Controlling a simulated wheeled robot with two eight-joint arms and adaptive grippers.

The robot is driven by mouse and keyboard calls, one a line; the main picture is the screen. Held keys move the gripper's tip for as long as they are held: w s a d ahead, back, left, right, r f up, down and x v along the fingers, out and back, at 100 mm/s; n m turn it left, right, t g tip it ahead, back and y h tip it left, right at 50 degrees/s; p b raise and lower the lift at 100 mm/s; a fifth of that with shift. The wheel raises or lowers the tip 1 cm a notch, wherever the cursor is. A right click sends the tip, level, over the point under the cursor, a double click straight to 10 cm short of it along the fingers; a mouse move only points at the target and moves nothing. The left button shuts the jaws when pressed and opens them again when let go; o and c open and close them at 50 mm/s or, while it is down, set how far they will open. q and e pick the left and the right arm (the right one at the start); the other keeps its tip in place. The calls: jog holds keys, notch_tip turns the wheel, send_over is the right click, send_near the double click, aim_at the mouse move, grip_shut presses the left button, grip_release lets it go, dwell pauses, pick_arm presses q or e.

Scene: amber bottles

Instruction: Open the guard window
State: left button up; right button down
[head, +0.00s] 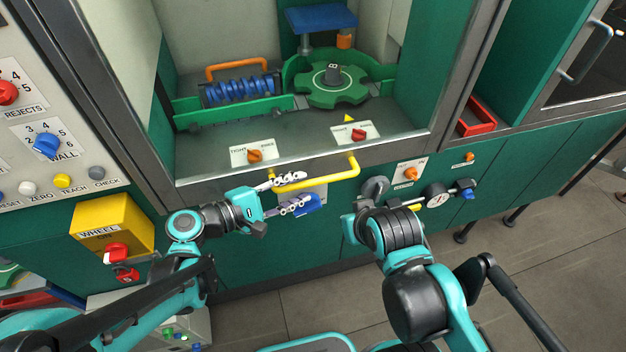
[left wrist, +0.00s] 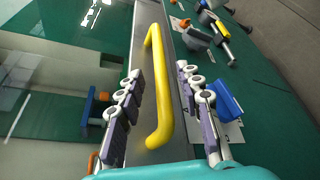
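The guard window's yellow bar handle (head: 330,178) runs along the grey bottom rail of the machine's opening in the head view. In the left wrist view the handle (left wrist: 158,85) crosses between my finger pads. My left gripper (head: 292,193) is open, with one finger on each side of the bar; the left wrist view shows the gripper (left wrist: 160,95) with gaps between pads and bar. Reflections in the left wrist view suggest a clear pane above the rail.
A blue part (head: 308,204) on a pale plate sits beside my lower left finger. A yellow wheel box (head: 112,224) stands out on the left. Inside is a green gear wheel (head: 331,86).

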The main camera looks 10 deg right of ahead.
aim_at(306, 185)
pick_arm(q)
jog(key=b+x, duration=0.1)
jog(key=x, duration=0.3)
jog(key=shift+w+d+f, duration=0.15)
jog(key=shift+d, duration=0.2)
grip_shut()
